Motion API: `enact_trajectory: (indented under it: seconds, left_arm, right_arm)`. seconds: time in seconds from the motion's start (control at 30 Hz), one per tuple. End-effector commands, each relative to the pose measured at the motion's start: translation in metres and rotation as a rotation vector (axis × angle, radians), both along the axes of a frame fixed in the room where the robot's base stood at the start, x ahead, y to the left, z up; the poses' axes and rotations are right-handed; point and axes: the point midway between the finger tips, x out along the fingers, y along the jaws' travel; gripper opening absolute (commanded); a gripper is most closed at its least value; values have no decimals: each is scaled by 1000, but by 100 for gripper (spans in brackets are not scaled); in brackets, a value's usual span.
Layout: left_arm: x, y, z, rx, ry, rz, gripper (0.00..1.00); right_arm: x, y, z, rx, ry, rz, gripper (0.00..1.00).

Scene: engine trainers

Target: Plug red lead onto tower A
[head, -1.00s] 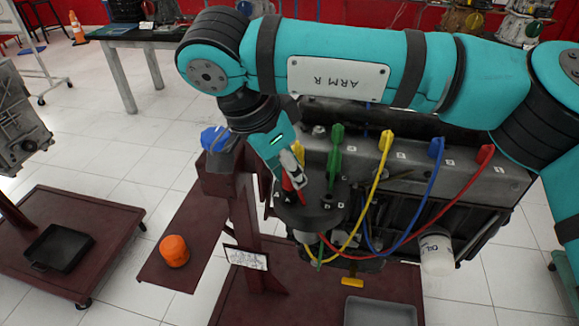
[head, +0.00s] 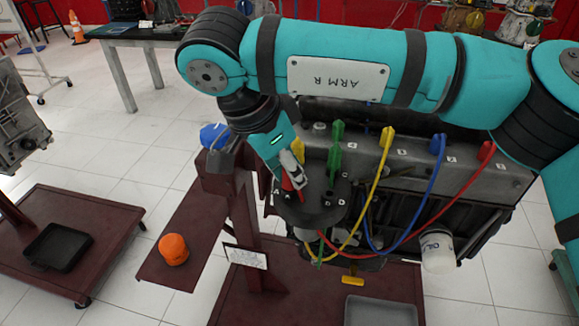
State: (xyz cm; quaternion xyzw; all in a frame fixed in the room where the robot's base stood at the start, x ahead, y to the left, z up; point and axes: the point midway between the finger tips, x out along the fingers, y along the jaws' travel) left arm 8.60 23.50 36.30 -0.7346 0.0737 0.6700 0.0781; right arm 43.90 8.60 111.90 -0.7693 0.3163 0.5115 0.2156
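My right gripper (head: 291,178) points down over the dark distributor cap (head: 312,213) on the engine. Its grey fingers look closed around the red boot (head: 287,183) of the red lead, just above the cap near the letter A. The fingers hide most of the boot, so I cannot tell whether it touches tower A. The red lead (head: 440,212) also runs from a red plug (head: 486,151) at the right of the engine down to below the cap. My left gripper is out of view.
A green boot (head: 333,166) and a yellow boot (head: 300,151) stand close to the gripper. Yellow (head: 376,185) and blue (head: 430,185) leads loop to the right. A white oil filter (head: 437,250) hangs below. An orange object (head: 174,249) sits on the stand's left leg.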

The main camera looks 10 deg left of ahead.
Motion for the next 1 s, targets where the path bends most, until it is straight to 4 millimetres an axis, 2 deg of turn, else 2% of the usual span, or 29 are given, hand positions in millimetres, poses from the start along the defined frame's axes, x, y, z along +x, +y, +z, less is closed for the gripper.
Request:
enact_trajectory:
  seconds: [0.3, 0.33, 0.5, 0.83, 1.0]
  left_arm:
    - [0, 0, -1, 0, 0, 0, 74]
    - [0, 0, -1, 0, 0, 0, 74]
    - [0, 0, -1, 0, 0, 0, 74]
    - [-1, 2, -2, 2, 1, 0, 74]
    - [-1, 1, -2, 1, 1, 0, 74]
  right_arm:
    - [0, 0, -2, 0, 0, 0, 0]
    - [0, 0, -2, 0, 0, 0, 26]
    - [0, 0, -2, 0, 0, 0, 48]
    - [-1, 1, 1, 1, -1, 0, 49]
    - [-6, 7, 22, 1, -4, -1, 49]
